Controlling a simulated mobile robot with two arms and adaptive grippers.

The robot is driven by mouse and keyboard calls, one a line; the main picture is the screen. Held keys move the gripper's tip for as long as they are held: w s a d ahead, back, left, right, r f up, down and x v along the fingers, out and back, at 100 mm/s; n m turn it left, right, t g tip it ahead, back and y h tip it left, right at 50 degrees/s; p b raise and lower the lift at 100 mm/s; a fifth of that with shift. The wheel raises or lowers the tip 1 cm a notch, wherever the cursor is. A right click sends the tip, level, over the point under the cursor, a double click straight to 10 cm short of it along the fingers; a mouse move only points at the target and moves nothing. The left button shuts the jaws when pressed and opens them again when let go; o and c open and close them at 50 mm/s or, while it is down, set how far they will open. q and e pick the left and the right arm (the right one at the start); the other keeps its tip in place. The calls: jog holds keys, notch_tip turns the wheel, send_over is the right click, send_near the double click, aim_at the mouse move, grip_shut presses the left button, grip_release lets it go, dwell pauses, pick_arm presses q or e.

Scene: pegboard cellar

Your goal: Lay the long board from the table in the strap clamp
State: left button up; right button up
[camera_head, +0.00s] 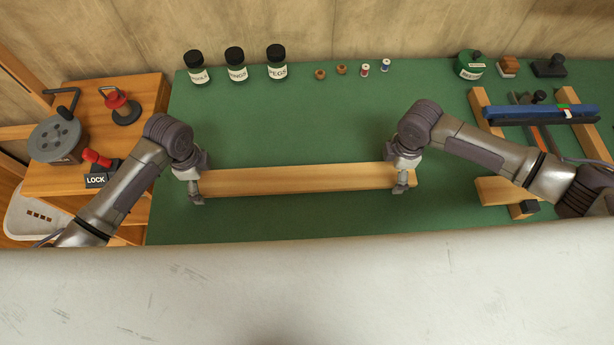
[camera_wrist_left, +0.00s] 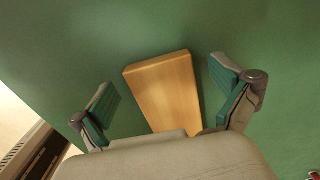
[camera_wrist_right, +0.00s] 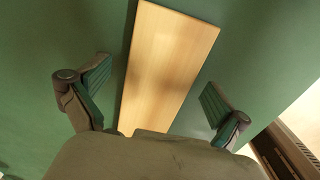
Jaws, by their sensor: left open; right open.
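The long board (camera_head: 300,180) lies flat on the green table, running left to right in the head view. My left gripper (camera_head: 196,190) is at its left end, open, with the board's end (camera_wrist_left: 165,90) between its spread fingers in the left wrist view. My right gripper (camera_head: 402,180) is near its right end, open, with the board (camera_wrist_right: 165,65) between its fingers in the right wrist view. The strap clamp (camera_head: 540,112), with wooden rails and a blue bar, stands at the right of the table, partly hidden by my right arm.
Three labelled jars (camera_head: 236,64), small wooden rings and spools line the back of the table. A green tin (camera_head: 470,65) and small blocks stand at the back right. A wooden side cabinet (camera_head: 75,185) with a reel is at the left. The middle of the green table (camera_head: 300,125) is clear.

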pick_arm(q)
jog(key=shift+f, duration=0.1)
pick_arm(e)
jog(key=shift+f, duration=0.1)
pick_arm(q)
jog(key=c, duration=1.6)
pick_arm(e)
jog(key=c, duration=1.6)
